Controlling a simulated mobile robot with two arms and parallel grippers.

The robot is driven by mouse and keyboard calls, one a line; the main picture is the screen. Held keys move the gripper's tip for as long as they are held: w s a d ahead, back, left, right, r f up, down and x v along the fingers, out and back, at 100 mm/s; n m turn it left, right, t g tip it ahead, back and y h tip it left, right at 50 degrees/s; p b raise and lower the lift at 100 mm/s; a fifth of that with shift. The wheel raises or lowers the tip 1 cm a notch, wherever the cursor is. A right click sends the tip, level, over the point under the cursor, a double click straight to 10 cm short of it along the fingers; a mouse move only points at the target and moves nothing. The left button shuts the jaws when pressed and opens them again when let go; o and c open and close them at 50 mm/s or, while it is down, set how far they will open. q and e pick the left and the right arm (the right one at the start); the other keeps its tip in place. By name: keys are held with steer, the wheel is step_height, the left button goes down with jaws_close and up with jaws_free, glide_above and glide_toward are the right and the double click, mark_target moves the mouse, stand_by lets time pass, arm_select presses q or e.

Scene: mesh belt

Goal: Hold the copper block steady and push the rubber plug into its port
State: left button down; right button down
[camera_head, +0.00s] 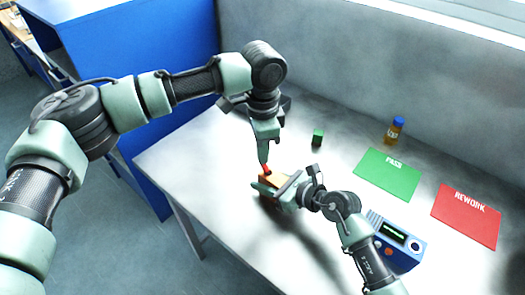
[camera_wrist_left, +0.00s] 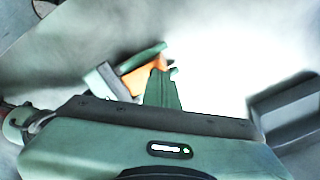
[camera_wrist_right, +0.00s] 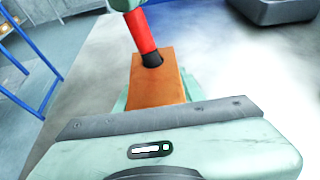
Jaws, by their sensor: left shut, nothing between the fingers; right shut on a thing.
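The copper block (camera_head: 272,179) is on the table, held between the fingers of my right gripper (camera_head: 273,188); it fills the middle of the right wrist view (camera_wrist_right: 158,85). The red rubber plug (camera_wrist_right: 144,32) stands slightly tilted on the block's top face, its lower end at a dark round port (camera_wrist_right: 152,60). How deep it sits is unclear. My left gripper (camera_head: 264,160) is shut and empty, pointing down with its fingertips at the plug's upper end. In the left wrist view its fingers (camera_wrist_left: 163,88) hide the plug and part of the block (camera_wrist_left: 142,77).
A small green cube (camera_head: 318,136) lies behind the block. The table's left part is clear.

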arm_select(q)
steer(key=shift+s+f, duration=0.1)
steer(key=shift+f, duration=0.25)
steer(key=shift+s+f, duration=0.1)
steer(key=shift+f, duration=0.15)
steer(key=shift+r, duration=1.3)
step_height(320, 180, up, 12)
steer(key=shift+w, duration=0.2)
steer(key=c, duration=1.6)
jaws_free()
steer(key=shift+c, duration=0.2)
steer(key=o, duration=0.3)
steer(key=f+m, duration=0.3)
steer(key=d+f+m, duration=0.1)
steer(key=f, duration=0.1)
steer(key=shift+s+d+f+m+t, duration=0.1)
steer(key=shift+s+f+m+t, duration=0.1)
steer(key=shift+m+t, duration=0.15)
glide_above(267, 167)
step_height(267, 167, down, 6)
steer(key=shift+w+r, duration=0.15)
steer(key=shift+r, duration=0.1)
steer(key=shift+a+f, duration=0.15)
steer(key=shift+f, duration=1.4)
steer(key=shift+a+f, duration=0.1)
steer(key=shift+f, duration=1.45)
